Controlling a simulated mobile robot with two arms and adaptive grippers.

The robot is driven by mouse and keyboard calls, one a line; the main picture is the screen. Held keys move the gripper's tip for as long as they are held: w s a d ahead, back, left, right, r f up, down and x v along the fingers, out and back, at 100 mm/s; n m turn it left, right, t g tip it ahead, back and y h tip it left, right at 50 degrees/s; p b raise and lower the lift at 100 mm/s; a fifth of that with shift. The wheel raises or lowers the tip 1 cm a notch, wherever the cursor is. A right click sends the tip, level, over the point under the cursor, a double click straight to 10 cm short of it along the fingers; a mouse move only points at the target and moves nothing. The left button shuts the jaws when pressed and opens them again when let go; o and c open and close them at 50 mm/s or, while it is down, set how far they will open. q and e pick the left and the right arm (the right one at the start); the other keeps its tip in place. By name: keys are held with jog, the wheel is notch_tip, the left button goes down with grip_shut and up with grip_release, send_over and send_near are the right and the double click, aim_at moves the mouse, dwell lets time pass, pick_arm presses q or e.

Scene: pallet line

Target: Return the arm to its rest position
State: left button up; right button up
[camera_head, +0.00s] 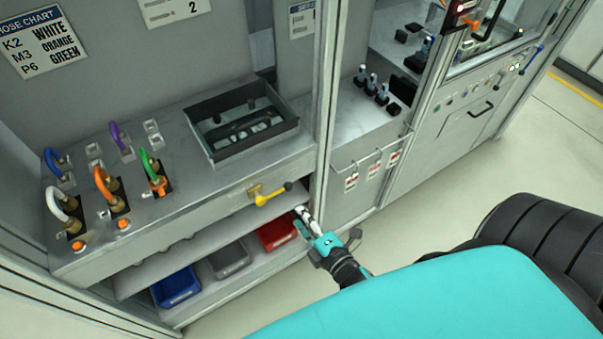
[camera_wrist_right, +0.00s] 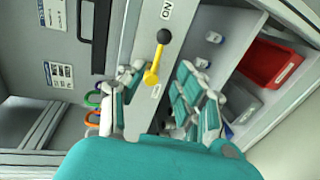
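My right gripper (camera_head: 304,219) is in front of the bench, below and to the right of a yellow lever (camera_head: 268,197) with a black knob. In the right wrist view my right gripper (camera_wrist_right: 161,82) has its two fingers spread apart, with nothing held between them. The yellow lever (camera_wrist_right: 152,75) shows in the gap between the fingers, further off. In the head view a small gap separates the fingertips from the knob. The teal arm (camera_head: 440,300) is mine. My left gripper is not in view.
Blue (camera_head: 175,287), grey (camera_head: 230,258) and red (camera_head: 278,233) bins stand on the shelf below the bench. Coloured hoses and a dark tray (camera_head: 240,120) are on the bench top. A cabinet post (camera_head: 325,110) rises close to the gripper.

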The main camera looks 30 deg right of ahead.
jog(key=s+a+f+m+g, duration=0.1)
jog(key=s+f+m+g, duration=0.4)
jog(key=f, duration=0.9)
jog(key=s+a+f+m+g, duration=0.1)
jog(key=s+f+m+g, duration=0.25)
jog(key=s+f, duration=0.65)
jog(key=s+d+f+m+g, duration=0.2)
jog(key=s+f+m+g, duration=0.1)
jog(key=s+f, duration=0.4)
jog(key=s+d+f+m+g, duration=0.2)
jog(key=s+f+m+g, duration=0.1)
jog(key=s+f, duration=0.4)
jog(key=s+m+b, duration=0.1)
jog(key=s, duration=0.1)
jog(key=shift+s+f+m+h, duration=0.3)
jog(key=shift+f+m, duration=0.05)
